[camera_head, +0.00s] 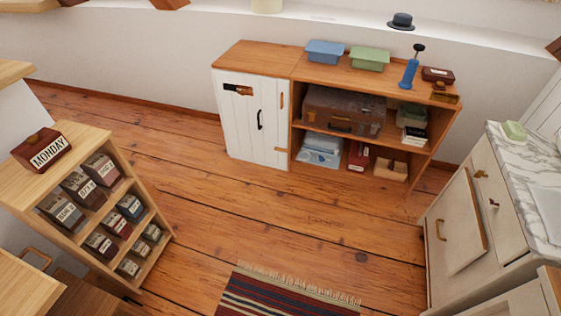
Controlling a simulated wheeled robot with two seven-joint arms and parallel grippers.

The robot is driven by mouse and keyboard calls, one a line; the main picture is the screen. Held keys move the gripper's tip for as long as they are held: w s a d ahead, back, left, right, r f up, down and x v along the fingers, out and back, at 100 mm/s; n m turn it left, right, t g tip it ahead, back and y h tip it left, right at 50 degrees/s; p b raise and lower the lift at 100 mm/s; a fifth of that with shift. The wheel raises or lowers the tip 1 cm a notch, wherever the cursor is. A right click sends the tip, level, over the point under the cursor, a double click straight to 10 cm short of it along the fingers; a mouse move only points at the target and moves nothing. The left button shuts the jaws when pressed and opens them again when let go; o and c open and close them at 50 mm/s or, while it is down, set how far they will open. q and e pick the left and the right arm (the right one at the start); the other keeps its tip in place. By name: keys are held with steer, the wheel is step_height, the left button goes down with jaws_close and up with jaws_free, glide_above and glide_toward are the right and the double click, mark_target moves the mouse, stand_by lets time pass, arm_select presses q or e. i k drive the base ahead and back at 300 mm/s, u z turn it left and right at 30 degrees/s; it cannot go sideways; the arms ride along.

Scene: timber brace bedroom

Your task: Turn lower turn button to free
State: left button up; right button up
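A low wooden cabinet stands against the far wall, with a white plank door (251,122) at its left end. Two small orange-brown wooden pieces that look like turn buttons sit at the door's right edge. The upper turn button (281,101) stands upright. The lower turn button (283,150) lies roughly level, and seems to reach across the seam between the door and the frame. A black handle (260,120) is on the door, which looks shut. Neither of my grippers is in view.
Open shelves (295,142) beside the door hold a suitcase (343,112) and boxes. A shelf unit (98,140) stands at left, a marble-topped cabinet (461,204) with a tilted front panel at right. A striped rug (285,298) lies in front; the floor (210,190) between is clear.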

mark_target(278, 148)
steer(key=z, duration=0.4)
steer(key=i, duration=0.45)
steer(key=z, duration=0.7)
steer(key=i, duration=0.8)
steer(key=u, duration=0.15)
